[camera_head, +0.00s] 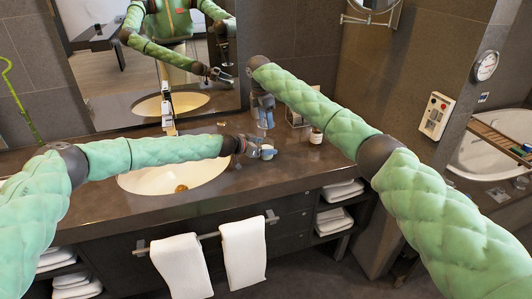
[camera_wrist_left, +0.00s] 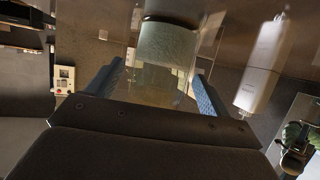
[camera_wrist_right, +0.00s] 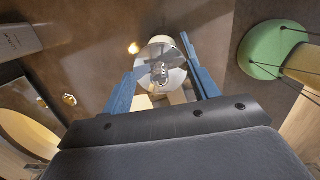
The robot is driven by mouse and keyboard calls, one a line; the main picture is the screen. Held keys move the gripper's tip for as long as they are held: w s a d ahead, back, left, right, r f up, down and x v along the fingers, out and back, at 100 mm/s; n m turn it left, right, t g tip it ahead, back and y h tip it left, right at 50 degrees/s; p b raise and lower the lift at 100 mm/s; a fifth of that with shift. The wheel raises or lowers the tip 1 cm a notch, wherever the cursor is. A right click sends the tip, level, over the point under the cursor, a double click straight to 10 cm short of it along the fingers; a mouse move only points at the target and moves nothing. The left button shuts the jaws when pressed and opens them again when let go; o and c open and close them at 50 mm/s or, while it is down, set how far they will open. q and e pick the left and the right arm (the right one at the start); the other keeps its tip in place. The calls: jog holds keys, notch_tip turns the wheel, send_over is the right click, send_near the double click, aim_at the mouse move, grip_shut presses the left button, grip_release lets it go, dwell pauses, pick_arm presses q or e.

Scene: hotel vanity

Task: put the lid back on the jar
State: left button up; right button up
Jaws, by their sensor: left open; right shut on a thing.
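A see-through jar with a frosted, pale part (camera_wrist_left: 168,45) lies ahead of my left gripper (camera_wrist_left: 160,72), between its open blue fingers. In the head view the small pale jar (camera_head: 268,152) is at the tip of my left gripper (camera_head: 250,149), over the counter right of the sink. I cannot tell whether the fingers touch it. My right gripper (camera_wrist_right: 160,62) is shut on a round silvery lid (camera_wrist_right: 157,48), seen in the right wrist view. In the head view my right gripper (camera_head: 265,118) points down, behind and above the jar; the lid cannot be made out there.
The sink (camera_head: 150,182) and tap (camera_head: 168,115) are left of the grippers. A small pot (camera_head: 316,135) and a wire rack (camera_head: 293,118) stand to the right. The mirror (camera_head: 150,60) is behind. The counter's front right (camera_head: 300,165) is clear.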

aim_at(265, 128)
pick_arm(q)
jog(key=shift+w+d+f, duration=0.25)
jog(key=shift+w+d, duration=0.1)
jog(key=shift+d, duration=0.2)
jog(key=c, duration=1.5)
pick_arm(e)
jog(key=shift+f, duration=2.35)
